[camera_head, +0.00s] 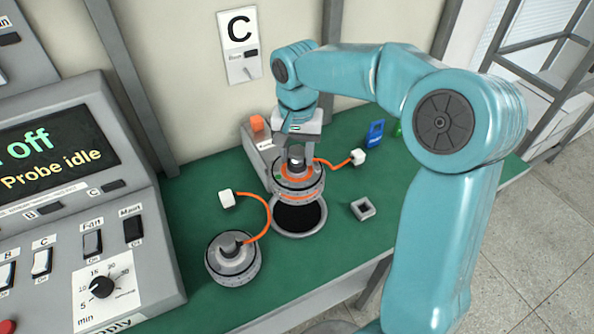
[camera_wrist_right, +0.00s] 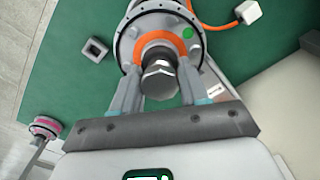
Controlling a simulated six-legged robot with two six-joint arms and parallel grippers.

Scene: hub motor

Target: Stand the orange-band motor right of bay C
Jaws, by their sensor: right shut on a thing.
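The orange-band motor (camera_head: 297,178) is upright, held by its top shaft in my right gripper (camera_head: 297,150). An orange cable runs from it to a white plug (camera_head: 358,157) on its right. In the right wrist view the motor (camera_wrist_right: 190,42) shows its orange ring, a green dot and a hex shaft end between the two fingers (camera_wrist_right: 157,92). The motor is over the back part of a round dark-centred bay (camera_head: 300,217); whether it touches anything below I cannot tell. The bay C sign (camera_head: 240,45) is on the wall behind. My left gripper is not in view.
A second grey motor (camera_head: 232,258) stands front left, its orange cable leading to a white plug (camera_head: 227,199). A square grey ring (camera_head: 362,209) lies right of the bay. A grey box with an orange block (camera_head: 257,123) and a blue item (camera_head: 375,133) are behind. The control console (camera_head: 70,200) borders the left.

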